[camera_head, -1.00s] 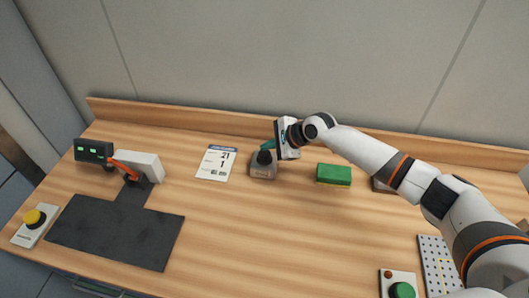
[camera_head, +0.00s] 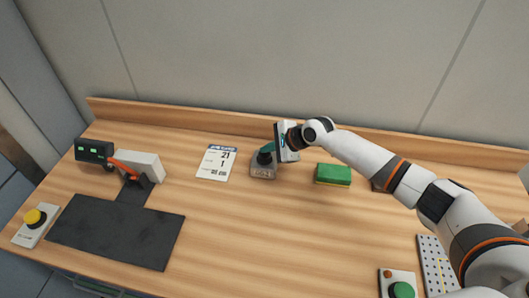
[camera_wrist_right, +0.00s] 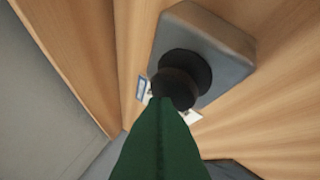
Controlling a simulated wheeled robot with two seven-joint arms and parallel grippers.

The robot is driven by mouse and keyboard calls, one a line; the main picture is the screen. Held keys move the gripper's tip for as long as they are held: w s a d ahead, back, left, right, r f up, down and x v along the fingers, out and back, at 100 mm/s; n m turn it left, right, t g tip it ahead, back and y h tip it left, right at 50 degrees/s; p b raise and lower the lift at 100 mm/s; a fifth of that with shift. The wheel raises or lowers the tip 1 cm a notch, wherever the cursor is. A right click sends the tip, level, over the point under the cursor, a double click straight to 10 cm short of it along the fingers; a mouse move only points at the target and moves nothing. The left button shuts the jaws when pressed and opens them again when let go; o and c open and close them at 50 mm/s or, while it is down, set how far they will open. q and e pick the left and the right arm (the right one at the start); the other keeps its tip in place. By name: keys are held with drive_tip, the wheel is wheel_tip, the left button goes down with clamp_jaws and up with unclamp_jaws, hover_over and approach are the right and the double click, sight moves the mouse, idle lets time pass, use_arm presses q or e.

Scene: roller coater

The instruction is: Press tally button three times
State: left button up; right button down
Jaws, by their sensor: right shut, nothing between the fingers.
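The tally counter is a small grey box (camera_head: 262,171) with a round black button (camera_head: 264,158) on top, standing on the wooden bench left of my right arm. My right gripper (camera_head: 268,148) is shut and empty, with its green fingers pointing at the button from behind and right. In the right wrist view, the shut fingertips (camera_wrist_right: 165,105) overlap the black button (camera_wrist_right: 178,78) on the grey box (camera_wrist_right: 222,50). I cannot tell whether they touch it. My left gripper is not in view.
A printed card (camera_head: 216,162) lies left of the counter and a green and yellow sponge (camera_head: 333,174) lies right of it. A yellow button box (camera_head: 34,220) and a dark mat (camera_head: 115,231) are at left. A green button box (camera_head: 402,289) is at front right.

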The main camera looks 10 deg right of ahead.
sight(268, 155)
drive_tip(key=shift+f, duration=0.4)
idle(0.5)
drive_tip(key=shift+r+p, duration=1)
drive_tip(key=shift+p, duration=0.2)
drive_tip(key=shift+r, duration=0.1)
wheel_tip(268, 155, up, 5)
drive_tip(key=p, duration=0.6)
drive_tip(key=shift+s+f, duration=0.1)
drive_tip(key=shift+f, duration=0.1)
